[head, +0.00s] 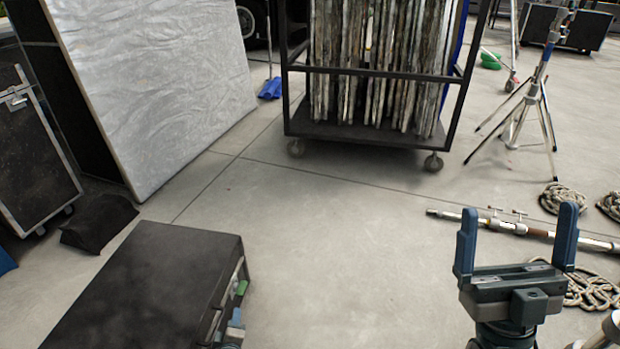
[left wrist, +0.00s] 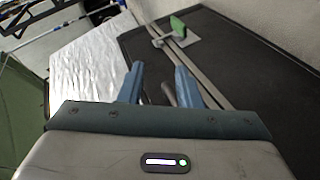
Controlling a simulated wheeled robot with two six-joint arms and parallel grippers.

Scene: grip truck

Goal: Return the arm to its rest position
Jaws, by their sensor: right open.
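My right gripper (head: 515,235) stands upright at the lower right of the head view, its two blue fingers wide apart with nothing between them. Of my left gripper (head: 235,328) only a small blue part shows in the head view, low beside the right side of the black case (head: 150,285). In the left wrist view, the blue fingers of my left gripper (left wrist: 157,72) are apart, with a grey bar-like part partly hidden between them. I cannot tell whether they press on it. The case's dark surface (left wrist: 235,75) also shows there, with a green latch (left wrist: 177,27).
A wheeled cart (head: 370,140) with upright panels stands at the back. A large silvery board (head: 155,80) leans at the left. A metal pole (head: 500,226), coiled ropes (head: 562,200) and a tripod stand (head: 520,125) are at the right. The middle floor is clear.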

